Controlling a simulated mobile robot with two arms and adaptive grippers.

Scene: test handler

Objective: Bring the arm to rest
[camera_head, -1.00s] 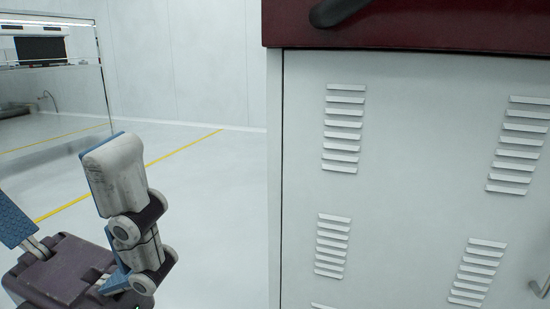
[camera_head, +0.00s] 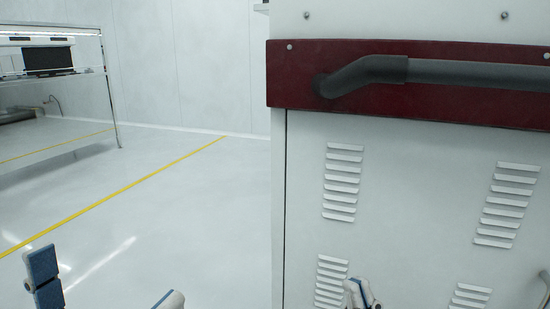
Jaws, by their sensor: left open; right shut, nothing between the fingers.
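My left gripper (camera_head: 108,272) is at the bottom left of the head view. Its two blue-and-white fingers stand wide apart over the pale floor, with nothing between them. The rest of it is cut off by the lower edge of the picture. My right gripper (camera_head: 361,293) shows only as small white and blue fingertips at the bottom edge, in front of the cabinet's louvred panel. It is shut and empty, and most of the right arm is out of view.
A large white cabinet (camera_head: 415,215) fills the right side, with a dark red band (camera_head: 300,75) and a thick black handle bar (camera_head: 450,73). A metal-framed shelf unit (camera_head: 105,75) stands at the back left. The floor (camera_head: 190,230) between is clear, crossed by a yellow line (camera_head: 120,190).

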